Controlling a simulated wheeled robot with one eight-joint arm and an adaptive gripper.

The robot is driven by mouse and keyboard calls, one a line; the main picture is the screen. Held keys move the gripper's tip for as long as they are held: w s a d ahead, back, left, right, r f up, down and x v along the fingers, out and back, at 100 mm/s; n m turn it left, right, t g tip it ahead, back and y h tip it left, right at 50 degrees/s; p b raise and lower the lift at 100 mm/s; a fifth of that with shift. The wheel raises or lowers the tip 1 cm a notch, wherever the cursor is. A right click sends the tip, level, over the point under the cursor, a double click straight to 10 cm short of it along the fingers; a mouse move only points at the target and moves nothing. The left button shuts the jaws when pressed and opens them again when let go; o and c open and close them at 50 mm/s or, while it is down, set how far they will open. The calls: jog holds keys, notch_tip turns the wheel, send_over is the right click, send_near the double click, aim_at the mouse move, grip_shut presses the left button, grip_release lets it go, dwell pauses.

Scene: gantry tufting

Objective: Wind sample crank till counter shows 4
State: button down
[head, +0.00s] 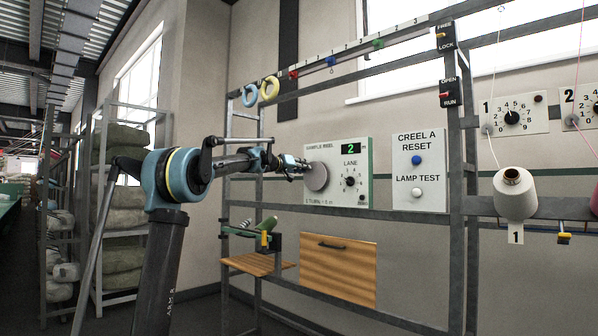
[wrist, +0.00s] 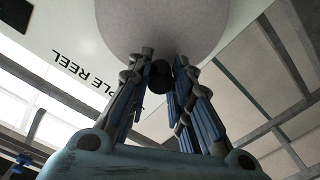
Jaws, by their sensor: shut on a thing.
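The sample reel panel (head: 338,170) is a pale box on the grey frame, with a green "2" on its counter (head: 351,149). Its round grey crank disc (head: 317,177) is at the panel's left side. My gripper (head: 303,165) is at the upper left of the disc. In the wrist view the disc (wrist: 165,25) fills the top, and my gripper (wrist: 161,75) has its fingers shut around a dark knob (wrist: 160,82), the crank handle. The handle is hidden in the head view.
A white panel with a blue reset button (head: 416,160) and a lamp test button (head: 418,195) is further right. A wooden drawer front (head: 338,270) and a small shelf (head: 258,264) are below. Frame bars surround the panel.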

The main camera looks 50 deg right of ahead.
jog(key=shift+s, duration=0.1)
dwell(0.3)
jog(key=c, duration=1.4)
grip_release()
jog(key=a, duration=1.2)
